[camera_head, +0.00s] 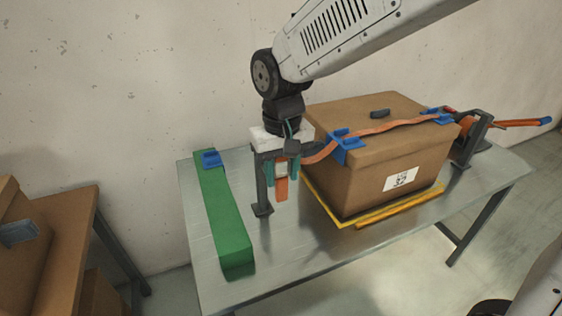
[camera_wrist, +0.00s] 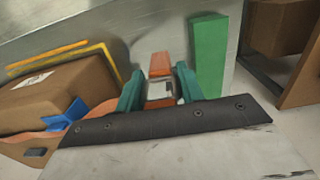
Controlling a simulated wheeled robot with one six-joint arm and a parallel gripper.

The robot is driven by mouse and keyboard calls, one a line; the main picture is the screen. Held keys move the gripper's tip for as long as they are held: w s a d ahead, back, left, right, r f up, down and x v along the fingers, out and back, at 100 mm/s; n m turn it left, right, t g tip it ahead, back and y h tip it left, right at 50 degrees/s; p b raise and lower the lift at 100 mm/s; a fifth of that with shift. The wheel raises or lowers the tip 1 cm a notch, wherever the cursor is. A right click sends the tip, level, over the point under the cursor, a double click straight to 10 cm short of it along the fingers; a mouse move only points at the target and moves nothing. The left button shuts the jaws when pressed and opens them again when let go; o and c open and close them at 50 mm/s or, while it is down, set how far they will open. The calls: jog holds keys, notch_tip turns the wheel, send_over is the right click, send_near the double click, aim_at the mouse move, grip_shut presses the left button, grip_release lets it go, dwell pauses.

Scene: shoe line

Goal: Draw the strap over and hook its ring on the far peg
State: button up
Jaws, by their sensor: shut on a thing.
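An orange strap (camera_head: 392,126) runs from a dark stand (camera_head: 470,140) right of the cardboard box (camera_head: 365,180), over the lid and two blue corner guards, and down at the left. My gripper (camera_head: 281,178) points down beside the box's left side, its teal fingers shut on the strap's end. In the wrist view, an orange end piece (camera_wrist: 160,64) with a pale metal ring (camera_wrist: 160,92) shows between the fingers (camera_wrist: 159,88). A dark post (camera_head: 263,190) stands on the table just left of my gripper. Its top is hidden, so I cannot tell whether the ring touches it.
A long green block (camera_head: 222,220) with a blue piece (camera_head: 211,158) at its back end lies left of the post. Yellow edging (camera_head: 400,205) lies along the box's base. The metal table (camera_head: 300,270) is clear in front. Another brown table (camera_head: 65,235) stands further left.

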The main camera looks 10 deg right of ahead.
aim_at(282, 201)
jog(key=shift+f, duration=4.1)
jog(key=shift+w+a+f, duration=0.1)
jog(key=shift+w+a, duration=0.35)
jog(key=shift+w, duration=1.15)
jog(key=shift+w+a+f, duration=0.15)
jog(key=shift+w+a, duration=0.3)
jog(key=shift+w, duration=1.15)
jog(key=shift+w+a+f, duration=0.1)
jog(key=shift+w+a, duration=0.35)
jog(key=shift+w, duration=1.15)
jog(key=shift+w+a+f, duration=0.2)
jog(key=shift+w+f, duration=0.25)
jog(key=shift+w, duration=0.25)
jog(key=o, duration=1.1)
